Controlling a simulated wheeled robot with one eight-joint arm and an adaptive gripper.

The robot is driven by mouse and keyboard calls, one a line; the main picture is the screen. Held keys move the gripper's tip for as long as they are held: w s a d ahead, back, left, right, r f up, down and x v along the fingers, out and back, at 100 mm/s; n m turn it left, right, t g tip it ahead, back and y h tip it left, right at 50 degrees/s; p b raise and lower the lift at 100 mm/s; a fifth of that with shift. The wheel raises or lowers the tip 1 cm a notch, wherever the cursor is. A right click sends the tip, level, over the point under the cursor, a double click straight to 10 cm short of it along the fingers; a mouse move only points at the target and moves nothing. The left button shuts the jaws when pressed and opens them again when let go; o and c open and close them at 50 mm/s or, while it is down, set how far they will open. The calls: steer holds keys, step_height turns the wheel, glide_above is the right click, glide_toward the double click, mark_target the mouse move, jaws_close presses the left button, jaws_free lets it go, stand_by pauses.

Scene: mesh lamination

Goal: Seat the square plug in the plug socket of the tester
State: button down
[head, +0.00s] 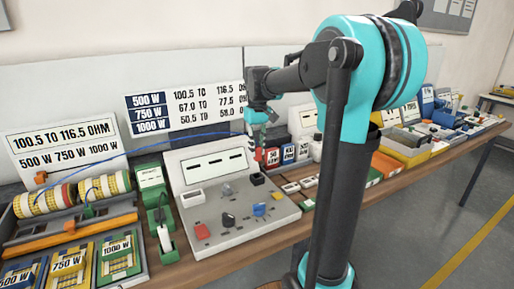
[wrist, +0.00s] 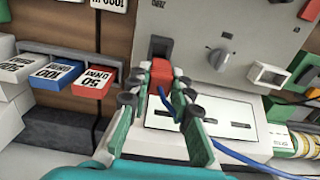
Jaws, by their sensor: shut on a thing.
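The square plug shows in the wrist view as a red block (wrist: 160,71) at my fingertips, with a blue cable near it. My gripper (wrist: 158,90) is shut on the plug; its green fingers with dark pads hide part of it. In the head view my gripper (head: 251,138) is above the back right of the tester (head: 235,215). A small black socket (head: 257,179) stands on the tester; in the wrist view that black socket (wrist: 160,46) appears just beyond the plug. I cannot tell whether they touch.
The tester has a white box socket (head: 193,197), knobs and a panel with dark slots (head: 208,164). Boxes with red and blue labels (head: 272,156) stand close to the right of my gripper. The blue cable (head: 165,145) runs left across the bench.

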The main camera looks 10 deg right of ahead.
steer(key=shift+f, duration=2.85)
steer(key=shift+f, duration=1.75)
steer(key=c, duration=1.3)
jaws_free()
step_height(320, 180, up, 12)
steer(key=shift+s, duration=0.1)
